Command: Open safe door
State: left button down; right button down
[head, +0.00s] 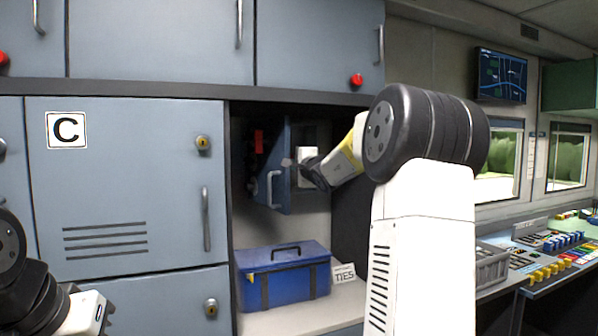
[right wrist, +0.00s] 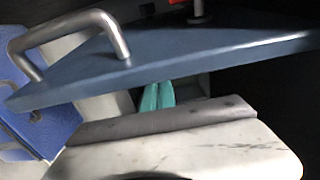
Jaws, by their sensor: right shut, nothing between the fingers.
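The blue-grey safe door (head: 284,190) stands swung out at a steep angle inside the open middle bay, with a curved metal handle (head: 271,190) on its face. The door panel (right wrist: 190,55) and its handle (right wrist: 115,35) also cross the top of the right wrist view. My right gripper (head: 290,163) is shut and empty. It is at the door's edge, right of the handle and not around it; I cannot tell if it touches. Two teal strips side by side show below the door in the right wrist view; I cannot tell what they are. My left gripper is out of view.
A blue toolbox (head: 283,279) and a TIES card (head: 344,273) are on the shelf below the door. Closed locker C (head: 125,190) is to the left. A control console (head: 545,260) is to the right. My white right arm hides part of the bay's right side.

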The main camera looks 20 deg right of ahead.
jog(key=s+d, duration=0.2)
jog(key=s, duration=2)
jog(key=shift+s+d, duration=0.15)
jog(key=shift+s, duration=0.05)
jog(key=shift+f, duration=0.1)
jog(key=s+a+f+n+g+y, duration=0.35)
jog(key=s+a+f+n, duration=0.2)
jog(key=a, duration=0.35)
jog(key=s+a+f+n+g+y, duration=0.2)
jog(key=s+a+f+n+g, duration=0.3)
jog(key=a, duration=0.4)
jog(key=s+d+f+n+g+h, duration=0.3)
jog(key=s+f+n+h, duration=0.2)
jog(key=s+f, duration=0.5)
jog(key=shift+s+d+f+n, duration=0.4)
jog(key=shift+f+n, duration=0.15)
jog(key=shift+n, duration=0.5)
